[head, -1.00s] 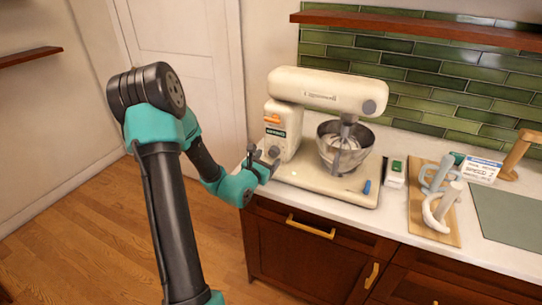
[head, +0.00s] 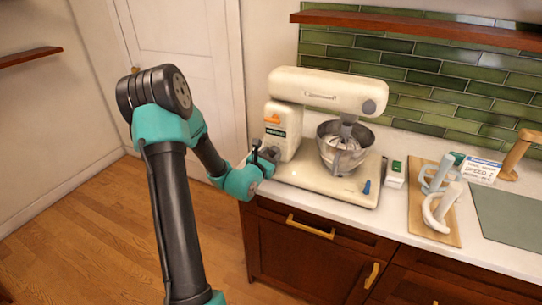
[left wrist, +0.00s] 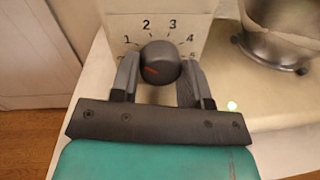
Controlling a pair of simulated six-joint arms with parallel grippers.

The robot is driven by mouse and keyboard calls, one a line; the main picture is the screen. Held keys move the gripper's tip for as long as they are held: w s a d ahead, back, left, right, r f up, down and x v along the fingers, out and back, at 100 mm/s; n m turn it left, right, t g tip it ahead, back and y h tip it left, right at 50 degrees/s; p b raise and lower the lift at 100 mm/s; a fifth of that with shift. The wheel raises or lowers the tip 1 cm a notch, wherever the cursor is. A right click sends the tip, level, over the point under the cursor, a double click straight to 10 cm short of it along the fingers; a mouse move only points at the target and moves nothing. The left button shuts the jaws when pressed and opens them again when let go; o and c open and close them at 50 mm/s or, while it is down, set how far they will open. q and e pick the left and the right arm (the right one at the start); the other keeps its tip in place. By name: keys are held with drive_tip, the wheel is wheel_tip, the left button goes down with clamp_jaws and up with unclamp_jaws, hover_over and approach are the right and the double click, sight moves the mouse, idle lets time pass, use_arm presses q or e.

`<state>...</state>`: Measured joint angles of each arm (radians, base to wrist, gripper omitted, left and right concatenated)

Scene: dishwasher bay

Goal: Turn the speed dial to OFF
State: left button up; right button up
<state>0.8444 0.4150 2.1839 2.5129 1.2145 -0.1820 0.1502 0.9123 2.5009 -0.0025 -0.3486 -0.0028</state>
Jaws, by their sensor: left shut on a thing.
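The cream stand mixer (head: 322,92) stands on the counter. Its speed dial (left wrist: 160,62) is a dark round knob on the end face, with 1, 2, 3, 4 and 5 printed around it. A red mark shows on the knob's left part; I cannot tell exactly which label it points to. My left gripper (head: 262,158) is at the mixer's left end. In the left wrist view my left gripper (left wrist: 160,78) has one finger on each side of the dial and is shut on it. Any OFF label is not readable. My right gripper is not in view.
An orange lever (head: 271,119) and blue knob (head: 367,187) are on the mixer. Right of it are a board (head: 446,230) with attachments and a SPEED card (head: 481,170).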

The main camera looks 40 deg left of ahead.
use_arm(q)
drive_tip(key=shift+c, duration=0.7)
drive_tip(key=shift+n, duration=2.9)
drive_tip(key=o, duration=0.9)
drive_tip(key=shift+s, duration=0.1)
drive_tip(key=v, duration=1.7)
drive_tip(key=shift+s+d+f, duration=0.1)
drive_tip(key=shift+s+f, duration=0.05)
drive_tip(key=shift+f, duration=0.15)
